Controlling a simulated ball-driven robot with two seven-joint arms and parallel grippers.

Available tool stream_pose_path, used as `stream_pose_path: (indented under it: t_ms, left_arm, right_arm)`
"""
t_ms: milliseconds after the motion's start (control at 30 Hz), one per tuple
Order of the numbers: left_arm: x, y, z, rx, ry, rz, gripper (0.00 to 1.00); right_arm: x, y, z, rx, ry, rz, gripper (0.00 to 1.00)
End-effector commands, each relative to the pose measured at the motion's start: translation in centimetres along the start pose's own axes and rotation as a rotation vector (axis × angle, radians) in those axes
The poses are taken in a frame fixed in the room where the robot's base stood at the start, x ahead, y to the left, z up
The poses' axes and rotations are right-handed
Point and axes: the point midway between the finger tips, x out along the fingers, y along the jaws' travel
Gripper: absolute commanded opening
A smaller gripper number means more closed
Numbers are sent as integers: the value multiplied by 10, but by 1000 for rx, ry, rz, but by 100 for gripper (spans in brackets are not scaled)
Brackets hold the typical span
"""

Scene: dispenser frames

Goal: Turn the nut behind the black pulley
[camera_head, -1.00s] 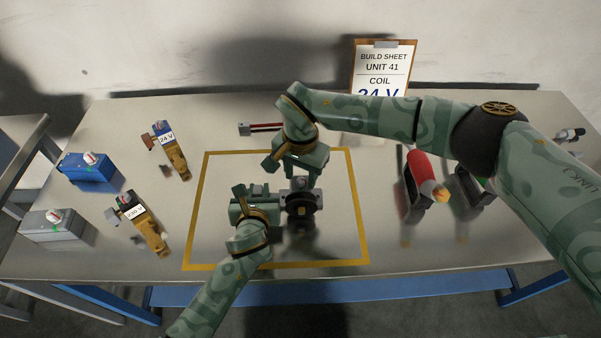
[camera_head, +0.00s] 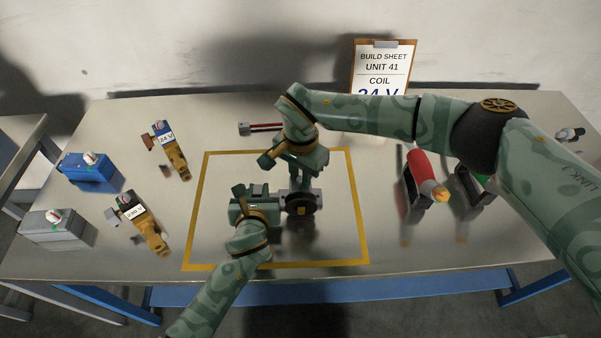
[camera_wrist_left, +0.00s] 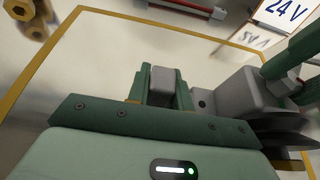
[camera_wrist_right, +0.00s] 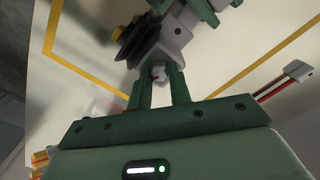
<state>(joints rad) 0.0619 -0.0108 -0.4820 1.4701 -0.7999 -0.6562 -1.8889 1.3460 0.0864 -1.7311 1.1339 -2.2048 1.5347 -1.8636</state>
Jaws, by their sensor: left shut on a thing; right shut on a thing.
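The black pulley (camera_head: 300,204) sits on a grey body inside the yellow outline; it also shows in the left wrist view (camera_wrist_left: 272,137) and right wrist view (camera_wrist_right: 134,40). The grey body (camera_wrist_left: 245,95) is beside it. My left gripper (camera_head: 264,191) is shut on a grey block (camera_wrist_left: 161,85) left of the pulley. My right gripper (camera_head: 299,178) comes from behind the pulley. In the right wrist view its fingers are shut on the small pale nut (camera_wrist_right: 158,73), behind the pulley.
Left lie a 24 V coil part (camera_head: 170,150), another coil part (camera_head: 145,225), a blue box (camera_head: 90,172) and a grey box (camera_head: 55,226). A red tool (camera_head: 420,175) stands right. A red-handled tool (camera_head: 262,127) lies behind. A build sheet (camera_head: 383,62) stands at the back.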

Motion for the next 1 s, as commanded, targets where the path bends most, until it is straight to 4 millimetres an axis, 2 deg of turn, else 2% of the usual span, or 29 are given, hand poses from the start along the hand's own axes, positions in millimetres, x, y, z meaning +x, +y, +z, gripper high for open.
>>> stream_pose_path:
  t_ms: [1000]
  left_arm:
    - [0, -1, 0, 1, 0, -1, 0]
  right_arm:
    - [-1, -1, 0, 919, 0, -3, 0]
